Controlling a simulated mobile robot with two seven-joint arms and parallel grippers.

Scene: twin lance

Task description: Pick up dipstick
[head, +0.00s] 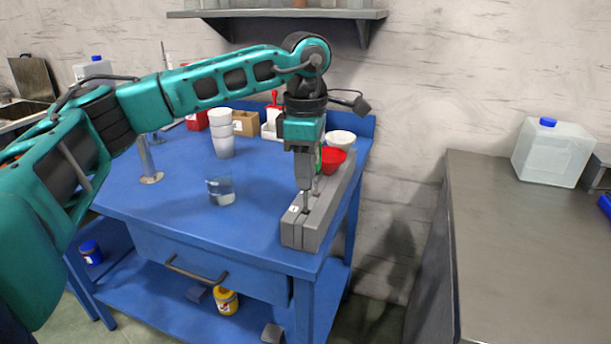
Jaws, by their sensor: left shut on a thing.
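My left gripper (305,205) points straight down over the front end of a long grey block (306,229) with a slot along its top, at the right edge of the blue table. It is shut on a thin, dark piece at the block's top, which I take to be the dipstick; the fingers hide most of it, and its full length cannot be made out. A small white label shows on the block beside the fingertips. My right gripper is not in view.
A grey counter (520,230) with a white canister (547,152) stands right.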

